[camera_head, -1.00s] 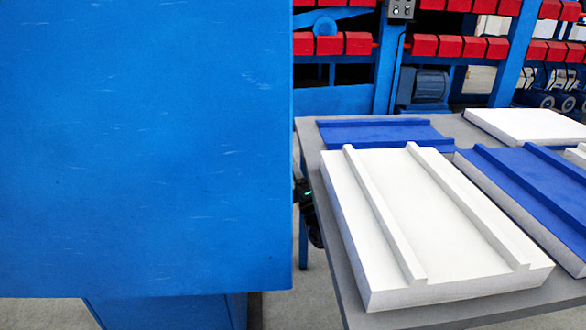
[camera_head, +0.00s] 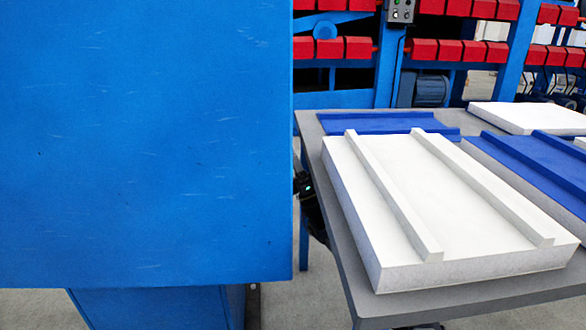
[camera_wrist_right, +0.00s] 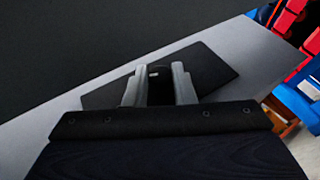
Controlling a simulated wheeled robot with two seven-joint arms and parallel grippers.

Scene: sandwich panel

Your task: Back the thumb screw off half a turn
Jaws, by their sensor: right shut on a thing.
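In the right wrist view my right gripper (camera_wrist_right: 159,88) has its two grey fingers on either side of a small black piece with a pale mark, the thumb screw (camera_wrist_right: 155,72) by its place. The fingers are shut on it. Its turn angle cannot be read. Behind it a flat black plate (camera_wrist_right: 212,72) lies against a grey surface (camera_wrist_right: 110,80). The thumb screw cannot be made out in the head view, and my left gripper is in neither view.
A large blue panel (camera_head: 140,140) fills the left of the head view. Beside it a grey table (camera_head: 345,265) holds white ribbed panels (camera_head: 420,200) and blue ones (camera_head: 380,123). A dark piece with a small light (camera_head: 308,190) shows at the panel's edge. Red blocks (camera_head: 452,50) line blue racks behind.

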